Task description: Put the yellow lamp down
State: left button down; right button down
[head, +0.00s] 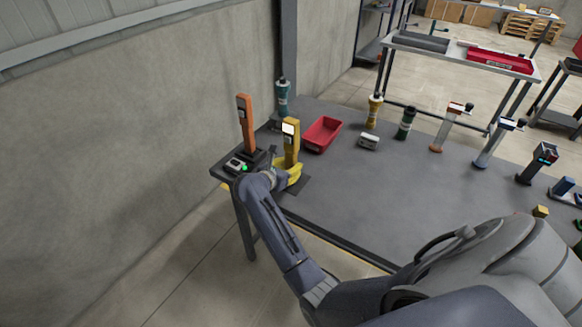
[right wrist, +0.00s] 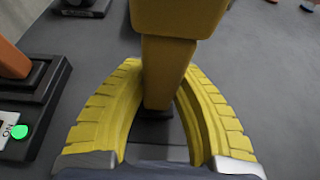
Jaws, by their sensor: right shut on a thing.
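The yellow lamp (head: 291,148) stands upright near the left end of the grey table, with a pale panel near its top. My right gripper (head: 285,176) has yellow fingers around its lower part. In the right wrist view, the yellow lamp (right wrist: 172,75) rises between the two curved fingers of the gripper (right wrist: 158,110), which are shut on it. A dark patch shows at its foot; I cannot tell whether the lamp touches the surface below. My left gripper is not in view.
An orange lamp (head: 246,122) stands in a black base left of the yellow one, beside a small box with a green light (head: 244,168). A red bin (head: 322,133) lies behind to the right. Several other upright tools line the table's back. The table's middle (head: 370,190) is clear.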

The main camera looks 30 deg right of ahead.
jog(key=c, duration=1.1)
grip_release()
jog(key=shift+f, duration=0.1)
